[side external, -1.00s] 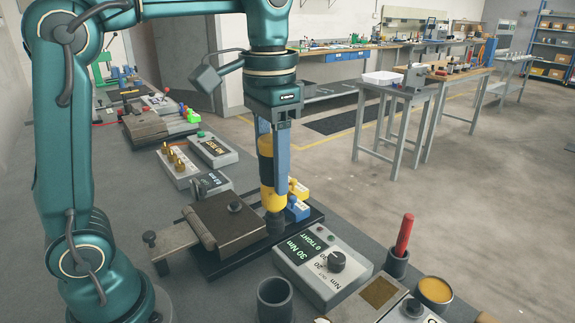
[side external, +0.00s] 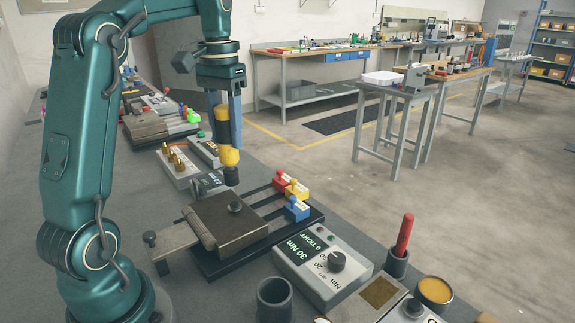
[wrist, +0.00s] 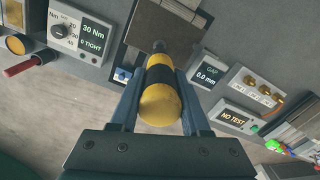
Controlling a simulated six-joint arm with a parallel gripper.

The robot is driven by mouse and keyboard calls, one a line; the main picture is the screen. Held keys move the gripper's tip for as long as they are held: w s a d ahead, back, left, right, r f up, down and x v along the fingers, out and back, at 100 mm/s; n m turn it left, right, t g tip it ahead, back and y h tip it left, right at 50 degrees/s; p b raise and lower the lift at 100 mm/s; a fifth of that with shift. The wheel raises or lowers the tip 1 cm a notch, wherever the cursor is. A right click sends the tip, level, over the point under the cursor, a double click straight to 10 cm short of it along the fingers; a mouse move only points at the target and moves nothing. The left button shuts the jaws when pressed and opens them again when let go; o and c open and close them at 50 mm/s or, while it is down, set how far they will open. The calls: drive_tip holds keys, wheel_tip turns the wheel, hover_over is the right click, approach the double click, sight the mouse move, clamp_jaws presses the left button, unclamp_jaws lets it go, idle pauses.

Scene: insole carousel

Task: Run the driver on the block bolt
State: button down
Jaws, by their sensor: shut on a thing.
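My gripper (side external: 229,145) is shut on the yellow and black driver (side external: 228,157), which hangs upright with its dark socket end down. The driver is above the brown block (side external: 215,225). The block's dark round bolt (side external: 235,207) stands on top of it. The socket appears just above the bolt and apart from it in the side view; the exact alignment is hard to tell. In the wrist view the driver (wrist: 160,100) lies between both fingers, and the block (wrist: 160,35) shows beyond its tip. The driver hides the bolt there.
The torque box (side external: 322,262) reads 30 Nm and 0 TIGHT. Red, yellow and blue tagged pieces (side external: 296,210) sit on rails behind the block. The gap display (wrist: 206,72) reads 0.0 mm. A red-handled tool (side external: 403,235) stands in a cup at right.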

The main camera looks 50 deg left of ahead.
sight(230, 162)
drive_tip(key=shift+f, duration=2.3)
drive_tip(key=shift+f, duration=1)
idle(2.5)
drive_tip(key=shift+r, duration=2.8)
